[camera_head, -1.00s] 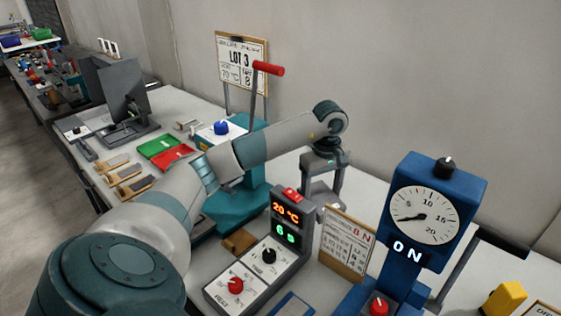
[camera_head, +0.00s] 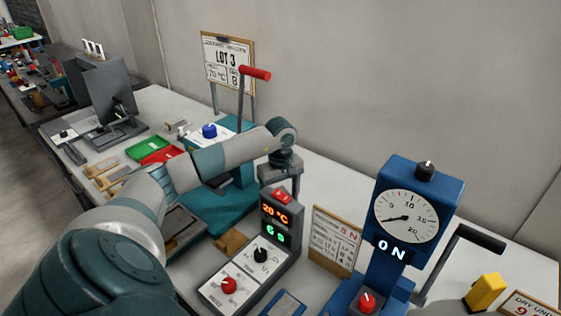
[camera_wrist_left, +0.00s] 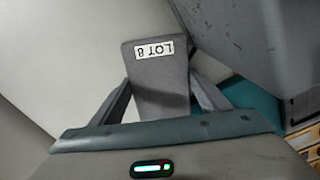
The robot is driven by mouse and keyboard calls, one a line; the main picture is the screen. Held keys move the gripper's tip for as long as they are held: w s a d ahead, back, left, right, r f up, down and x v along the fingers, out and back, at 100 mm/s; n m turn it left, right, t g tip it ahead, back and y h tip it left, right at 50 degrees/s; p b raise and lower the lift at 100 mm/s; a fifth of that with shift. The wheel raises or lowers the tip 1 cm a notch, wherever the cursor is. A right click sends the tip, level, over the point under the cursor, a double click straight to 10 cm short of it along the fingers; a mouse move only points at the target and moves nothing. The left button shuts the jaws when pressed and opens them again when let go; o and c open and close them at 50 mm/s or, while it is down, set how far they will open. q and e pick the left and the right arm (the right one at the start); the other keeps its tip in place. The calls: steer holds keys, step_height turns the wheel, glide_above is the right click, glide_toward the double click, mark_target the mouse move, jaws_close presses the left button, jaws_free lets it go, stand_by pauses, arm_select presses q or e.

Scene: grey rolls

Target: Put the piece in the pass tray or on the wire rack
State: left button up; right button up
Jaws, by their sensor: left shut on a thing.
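My left gripper (camera_head: 281,180) is above the bench, behind the control box; its fingers are largely hidden in the head view. In the left wrist view it is shut on a grey flat piece (camera_wrist_left: 160,85) with a white label that reads LOT 8, upside down. The piece is hidden in the head view. A green tray (camera_head: 146,146) and a red tray (camera_head: 160,155) lie side by side to the left of the gripper; neither shows a readable label. I cannot make out a wire rack. My right gripper is not in view.
A teal press (camera_head: 222,207) with a red-handled lever stands between gripper and trays. The control box (camera_head: 278,222) reads 20 °C and 6 s. A blue dial gauge (camera_head: 410,215) shows ON at right.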

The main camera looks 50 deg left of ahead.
arm_select(q)
steer(key=shift+f+p, duration=0.3)
steer(key=shift+f, duration=0.15)
steer(key=shift+f+p, duration=0.5)
steer(key=shift+f, duration=1.15)
steer(key=o, duration=1.2)
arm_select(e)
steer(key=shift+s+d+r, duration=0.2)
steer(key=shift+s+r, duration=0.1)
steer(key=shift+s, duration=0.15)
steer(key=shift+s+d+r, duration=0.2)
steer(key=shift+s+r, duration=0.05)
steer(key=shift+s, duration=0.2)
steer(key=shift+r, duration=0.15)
